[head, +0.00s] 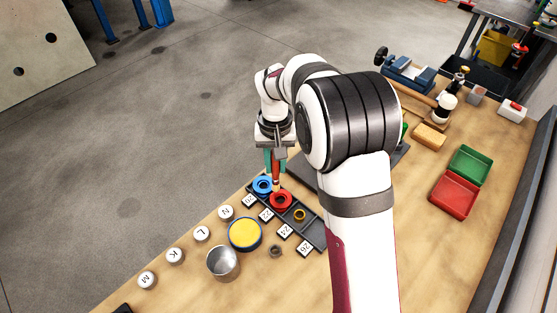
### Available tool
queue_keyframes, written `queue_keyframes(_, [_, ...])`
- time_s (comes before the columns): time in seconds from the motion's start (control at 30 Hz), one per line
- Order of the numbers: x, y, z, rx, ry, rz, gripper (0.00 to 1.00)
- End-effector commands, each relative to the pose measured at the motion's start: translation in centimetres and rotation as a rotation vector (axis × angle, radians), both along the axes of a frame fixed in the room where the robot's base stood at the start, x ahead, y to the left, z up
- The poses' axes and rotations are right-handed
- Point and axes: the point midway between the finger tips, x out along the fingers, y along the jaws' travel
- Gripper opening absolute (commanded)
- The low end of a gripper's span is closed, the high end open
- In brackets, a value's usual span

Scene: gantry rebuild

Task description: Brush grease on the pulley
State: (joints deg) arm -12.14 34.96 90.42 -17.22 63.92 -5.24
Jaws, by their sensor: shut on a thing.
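My gripper (275,162) points down with teal fingertips, shut on a slim reddish-brown upright item, probably the brush (276,181). Its lower end is just above or at the tray, between a blue ring-shaped pulley (262,184) and a red one (280,201). I cannot tell whether it touches either. A smaller yellow ring (299,215) sits in the same dark tray (313,233). A round tin with a yellow top, possibly the grease (245,233), stands left of the tray. The brush's bristles are not clear.
A metal cup (223,262), a small nut (276,251) and several lettered white discs (175,256) stand nearby. Green (469,165) and red (454,196) bins are right of my arm, beyond bare wooden bench (425,260).

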Motion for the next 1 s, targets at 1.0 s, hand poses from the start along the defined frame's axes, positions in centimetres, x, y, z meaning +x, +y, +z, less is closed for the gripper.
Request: queue_keyframes(1.0, [-2.3, 2.3, 5.0, 0.0, -0.001, 0.001, 0.0])
